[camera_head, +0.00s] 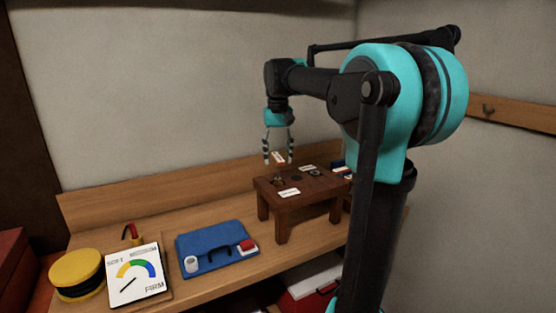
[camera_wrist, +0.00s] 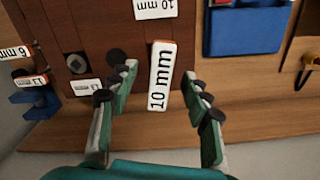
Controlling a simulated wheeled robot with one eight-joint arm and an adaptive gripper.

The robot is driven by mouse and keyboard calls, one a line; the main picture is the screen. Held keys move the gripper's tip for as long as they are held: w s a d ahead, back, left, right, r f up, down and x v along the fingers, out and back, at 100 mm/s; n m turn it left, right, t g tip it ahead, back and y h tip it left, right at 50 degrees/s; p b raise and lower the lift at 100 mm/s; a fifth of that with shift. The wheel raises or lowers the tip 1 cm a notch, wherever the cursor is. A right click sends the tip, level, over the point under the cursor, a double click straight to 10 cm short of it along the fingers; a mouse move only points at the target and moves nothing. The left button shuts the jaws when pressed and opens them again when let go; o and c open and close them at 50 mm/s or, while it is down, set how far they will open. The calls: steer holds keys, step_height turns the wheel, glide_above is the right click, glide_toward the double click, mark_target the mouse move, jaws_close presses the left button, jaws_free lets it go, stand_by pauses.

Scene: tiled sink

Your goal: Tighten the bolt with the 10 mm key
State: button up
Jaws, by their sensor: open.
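My gripper (camera_head: 278,161) is open and points down over the small dark wooden stand (camera_head: 287,213). In the wrist view its two fingers (camera_wrist: 163,78) are spread on either side of the 10 mm key's white tag (camera_wrist: 160,88), apart from it. The tag has an orange edge; the rest of the key is hidden beneath it. The tag also shows between the fingertips in the head view (camera_head: 278,157). A second 10 mm label (camera_wrist: 155,8) lies on the stand's top. I cannot make out the bolt for certain.
Tags marked 6 mm (camera_wrist: 14,51) and 13 mm (camera_wrist: 30,81) show beside the stand. A SOFT-to-FIRM dial (camera_head: 135,275) and yellow reel (camera_head: 77,270) stand left. Bench room lies between mat and stand.

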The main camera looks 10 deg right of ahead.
steer(key=shift+r, duration=2.7)
steer(key=shift+s, duration=0.1)
